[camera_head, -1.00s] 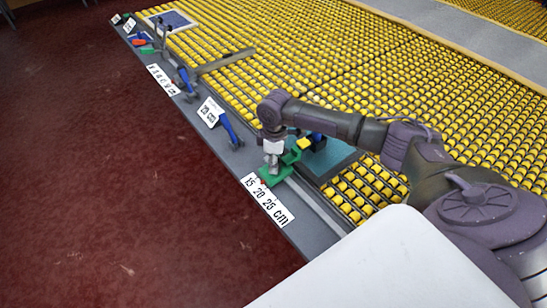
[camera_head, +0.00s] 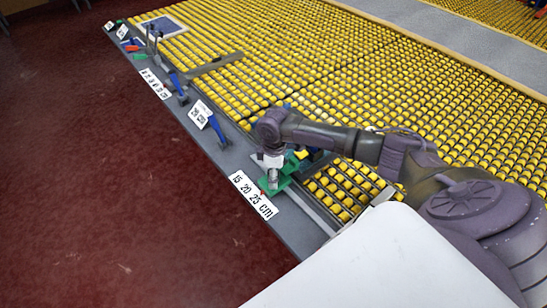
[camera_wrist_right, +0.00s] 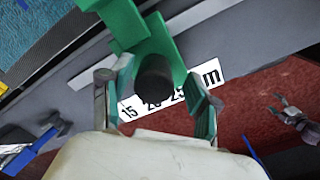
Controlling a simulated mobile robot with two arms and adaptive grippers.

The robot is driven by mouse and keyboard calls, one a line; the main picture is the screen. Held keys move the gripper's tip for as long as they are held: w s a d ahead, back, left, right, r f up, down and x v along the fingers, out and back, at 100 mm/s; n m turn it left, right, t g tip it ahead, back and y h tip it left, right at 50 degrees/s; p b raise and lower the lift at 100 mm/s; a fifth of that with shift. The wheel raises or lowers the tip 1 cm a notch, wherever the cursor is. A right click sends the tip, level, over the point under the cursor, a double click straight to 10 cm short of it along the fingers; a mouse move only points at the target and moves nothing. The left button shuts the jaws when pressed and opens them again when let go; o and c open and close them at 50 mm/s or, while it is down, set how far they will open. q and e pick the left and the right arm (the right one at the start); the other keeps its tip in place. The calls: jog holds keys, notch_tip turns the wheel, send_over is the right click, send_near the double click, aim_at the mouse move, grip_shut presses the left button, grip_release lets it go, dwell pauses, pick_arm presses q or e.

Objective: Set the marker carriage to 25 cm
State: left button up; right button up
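The green marker carriage (camera_head: 277,186) sits on the grey rail beside the white scale plate (camera_head: 253,195) printed 15, 20, 25 cm. The right wrist view shows the green carriage (camera_wrist_right: 165,40) close up, with a black round knob (camera_wrist_right: 155,78) on it. My right gripper (camera_head: 271,176) is down at the carriage. In the wrist view its two fingers (camera_wrist_right: 155,95) stand apart on either side of the knob, with gaps showing. A small red mark shows near the scale's 20 and 25, but I cannot read the exact setting.
A blue-handled tool (camera_head: 217,131) and a 20 cm label (camera_head: 200,114) lie farther along the grey ledge. A bed of yellow rollers (camera_head: 350,85) spreads behind. A white surface (camera_head: 370,260) fills the near right. Dark red floor (camera_head: 110,200) is clear at left.

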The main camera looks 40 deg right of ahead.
jog(key=shift+w+r, duration=0.15)
jog(key=shift+r, duration=0.15)
notch_tip(320, 180, up, 12)
jog(key=shift+f, duration=0.2)
dwell(0.6)
